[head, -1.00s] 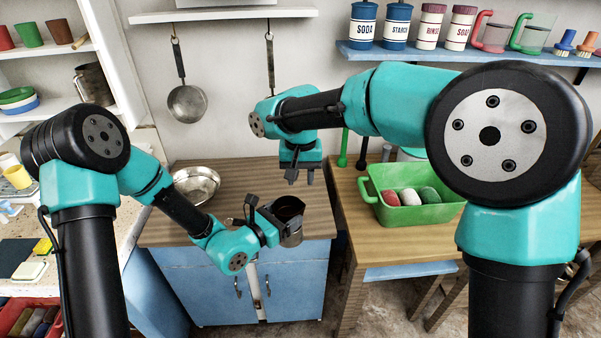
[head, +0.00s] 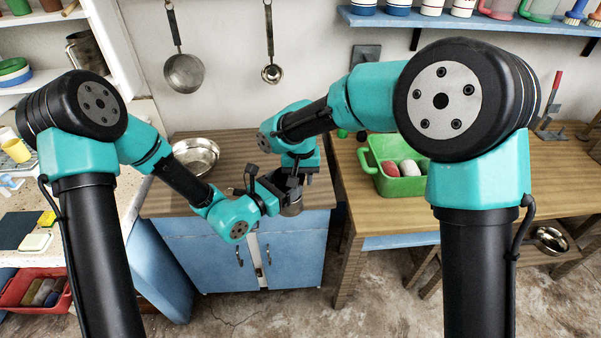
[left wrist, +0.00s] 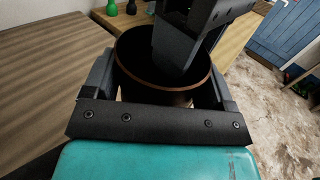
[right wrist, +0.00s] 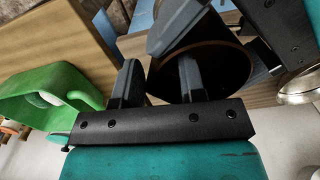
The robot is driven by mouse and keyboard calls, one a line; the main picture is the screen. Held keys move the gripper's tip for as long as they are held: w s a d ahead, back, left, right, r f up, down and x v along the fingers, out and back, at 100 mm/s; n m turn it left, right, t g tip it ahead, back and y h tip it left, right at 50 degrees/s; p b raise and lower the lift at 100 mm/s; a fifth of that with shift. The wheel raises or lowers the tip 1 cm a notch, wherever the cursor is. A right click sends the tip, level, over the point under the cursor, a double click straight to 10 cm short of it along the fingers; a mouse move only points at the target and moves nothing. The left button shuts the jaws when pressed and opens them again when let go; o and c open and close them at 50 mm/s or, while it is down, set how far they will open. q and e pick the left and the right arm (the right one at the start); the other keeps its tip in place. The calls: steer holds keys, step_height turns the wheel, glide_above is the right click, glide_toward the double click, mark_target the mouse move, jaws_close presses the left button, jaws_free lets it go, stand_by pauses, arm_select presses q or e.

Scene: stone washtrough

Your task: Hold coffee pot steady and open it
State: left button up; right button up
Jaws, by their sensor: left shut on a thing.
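The coffee pot (head: 292,210) is a metal vessel held out above the front edge of the wooden counter. In the left wrist view the pot (left wrist: 160,90) shows a copper-coloured rim around a dark round top. My left gripper (head: 272,191) is shut around the pot's body, one finger on each side. My right gripper (head: 299,179) is over the pot's top and hides part of it. In the right wrist view its fingers (right wrist: 160,75) are apart, one overlapping the pot's dark mouth (right wrist: 225,75). I cannot tell whether they touch the pot, and no separate lid can be made out.
A metal bowl (head: 196,155) stands on the counter (head: 225,152) at left. A green tub (head: 400,185) with several rolls stands on the wooden table to the right. A pan (head: 184,73) and a ladle (head: 271,72) hang on the wall behind.

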steer(key=shift+c, duration=0.2)
jaws_close()
stand_by(0.3)
steer(key=n, duration=0.2)
steer(key=w+n, duration=0.1)
steer(key=n, duration=0.1)
steer(key=shift+w+a, duration=0.1)
steer(key=shift+a, duration=0.05)
steer(key=shift+a+r, duration=0.1)
stand_by(0.9)
steer(key=shift+c, duration=1.6)
jaws_free()
steer(key=o, duration=0.4)
